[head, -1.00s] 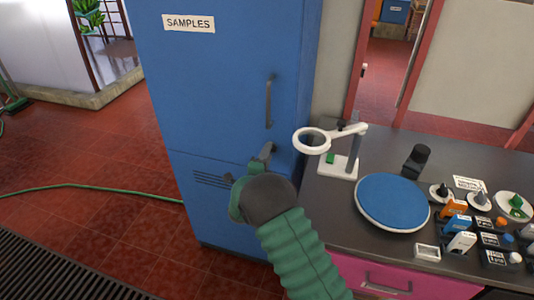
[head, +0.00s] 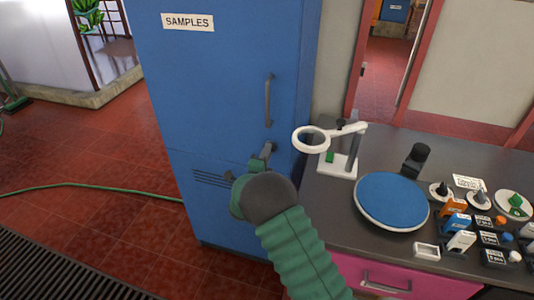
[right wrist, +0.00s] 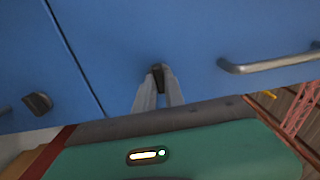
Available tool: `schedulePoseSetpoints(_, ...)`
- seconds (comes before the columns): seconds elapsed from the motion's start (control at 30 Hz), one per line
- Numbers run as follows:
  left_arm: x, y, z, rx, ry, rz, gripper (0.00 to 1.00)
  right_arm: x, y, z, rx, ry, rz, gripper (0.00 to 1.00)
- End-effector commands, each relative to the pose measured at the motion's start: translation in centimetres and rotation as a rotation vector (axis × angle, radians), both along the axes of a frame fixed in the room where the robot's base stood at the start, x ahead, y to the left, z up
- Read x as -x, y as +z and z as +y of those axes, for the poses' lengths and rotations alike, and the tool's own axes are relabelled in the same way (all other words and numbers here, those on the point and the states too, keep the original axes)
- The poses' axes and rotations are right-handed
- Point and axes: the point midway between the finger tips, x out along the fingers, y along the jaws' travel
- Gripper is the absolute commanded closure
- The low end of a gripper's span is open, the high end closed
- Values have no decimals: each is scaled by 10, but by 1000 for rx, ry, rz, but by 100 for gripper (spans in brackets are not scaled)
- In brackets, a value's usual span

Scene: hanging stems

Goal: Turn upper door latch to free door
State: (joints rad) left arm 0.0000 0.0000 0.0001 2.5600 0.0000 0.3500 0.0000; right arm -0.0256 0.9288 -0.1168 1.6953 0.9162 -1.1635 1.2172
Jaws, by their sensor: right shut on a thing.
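The blue cabinet's upper door (head: 225,85) carries a "SAMPLES" label and a grey vertical handle (head: 268,100). It looks closed against the frame. My right gripper (head: 266,152) is at the door's lower right, below the handle. In the right wrist view its two grey fingers (right wrist: 158,82) are shut on a small dark latch (right wrist: 157,73), just on the upper-door side of the seam. The fingers cover much of the latch. The handle (right wrist: 270,62) lies to the right there. My left gripper is not in view.
A second dark latch (right wrist: 38,103) sits on the lower door (right wrist: 30,60), across the seam. Right of the cabinet, a grey counter holds a white ring magnifier (head: 312,139), a blue round pad (head: 392,201) and several small boxes. A green hose (head: 90,187) lies on the red tiled floor.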

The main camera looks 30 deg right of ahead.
Motion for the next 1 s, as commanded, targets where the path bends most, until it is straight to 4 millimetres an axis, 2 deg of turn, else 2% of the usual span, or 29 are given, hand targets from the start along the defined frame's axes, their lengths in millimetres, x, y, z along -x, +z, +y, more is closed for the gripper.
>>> schedulePoseSetpoints(0.37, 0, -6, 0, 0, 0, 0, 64, 0, -4, 2, 112, 4, 142, 100)
schedulePoseSetpoints(1.0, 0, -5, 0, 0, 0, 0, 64, 0, -4, 2, 501, 6, 599, 100)
